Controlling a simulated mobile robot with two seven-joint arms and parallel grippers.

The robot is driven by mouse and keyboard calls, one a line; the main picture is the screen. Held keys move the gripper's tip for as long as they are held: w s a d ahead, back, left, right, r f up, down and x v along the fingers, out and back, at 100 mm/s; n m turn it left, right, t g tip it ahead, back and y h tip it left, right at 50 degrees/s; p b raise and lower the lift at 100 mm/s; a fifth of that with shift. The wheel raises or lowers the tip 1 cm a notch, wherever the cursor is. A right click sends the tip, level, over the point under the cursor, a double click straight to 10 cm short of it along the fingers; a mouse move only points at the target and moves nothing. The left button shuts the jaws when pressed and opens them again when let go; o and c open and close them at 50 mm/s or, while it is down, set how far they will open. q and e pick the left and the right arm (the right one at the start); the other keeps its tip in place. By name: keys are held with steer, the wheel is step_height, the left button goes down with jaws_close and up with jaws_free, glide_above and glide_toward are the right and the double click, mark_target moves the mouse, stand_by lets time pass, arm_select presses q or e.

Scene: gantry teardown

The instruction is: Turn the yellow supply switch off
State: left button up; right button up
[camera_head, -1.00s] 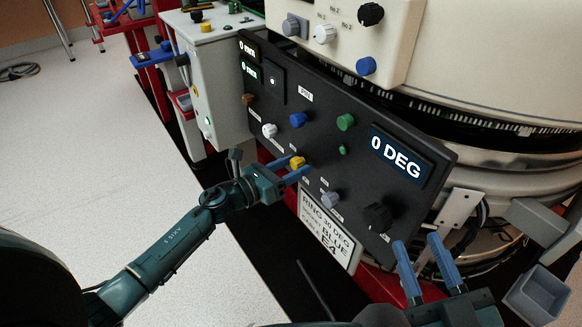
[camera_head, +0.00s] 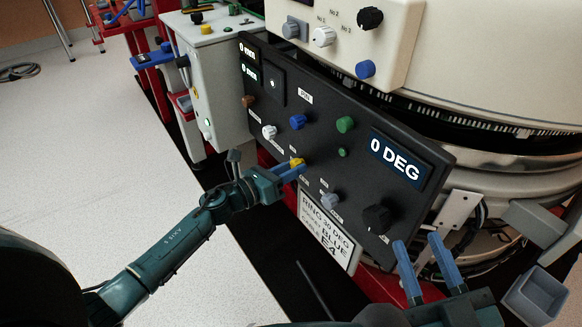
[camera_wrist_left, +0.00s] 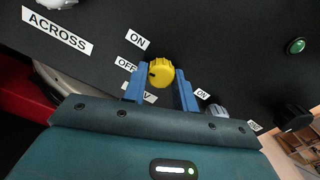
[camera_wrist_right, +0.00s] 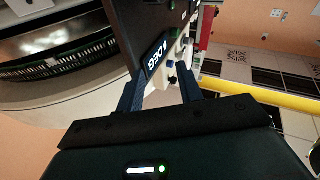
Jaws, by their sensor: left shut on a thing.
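The yellow supply switch (camera_head: 297,162) is a knob low on the dark, tilted control panel (camera_head: 325,110). My left gripper (camera_head: 292,170) is shut on it. In the left wrist view the yellow knob (camera_wrist_left: 162,71) sits between the two blue fingers, with ON and OFF labels to its upper left. A dark mark shows on the knob's left side, facing the OFF label. My right gripper (camera_head: 417,243) is open and empty in front of the panel's lower right. In the right wrist view nothing is between its fingers (camera_wrist_right: 160,80).
A grey-blue knob (camera_head: 330,200), a black knob (camera_head: 377,218), a white knob (camera_head: 269,131) and a blue knob (camera_head: 298,121) surround the switch. The display (camera_head: 395,160) reads 0 DEG. A white sign (camera_head: 328,230) hangs below. An open bin (camera_head: 537,295) is at right.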

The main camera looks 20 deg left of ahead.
arm_select(q)
steer(key=shift+d+r+n+p, duration=0.1)
steer(key=shift+n+p, duration=1.75)
steer(key=shift+n, duration=2.25)
steer(key=shift+r+n+p, duration=0.1)
steer(key=shift+n+p, duration=1.75)
steer(key=shift+n, duration=2.25)
arm_select(e)
steer(key=shift+d+f+m+g+h, duration=0.25)
steer(key=shift+d+m+g+h, duration=0.15)
steer(key=shift+d+g+h, duration=0.9)
arm_select(q)
steer(key=shift+s, duration=0.1)
arm_select(e)
steer(key=shift+a, duration=0.2)
arm_select(q)
steer(key=o, duration=1)
steer(key=p+v, duration=0.2)
steer(key=v, duration=1.1)
steer(key=shift+p, duration=0.3)
arm_select(e)
steer(key=shift+s+d+f+m+g+h, duration=0.1)
steer(key=shift+s+d+m+g+h, duration=0.25)
steer(key=shift+g+h, duration=0.35)
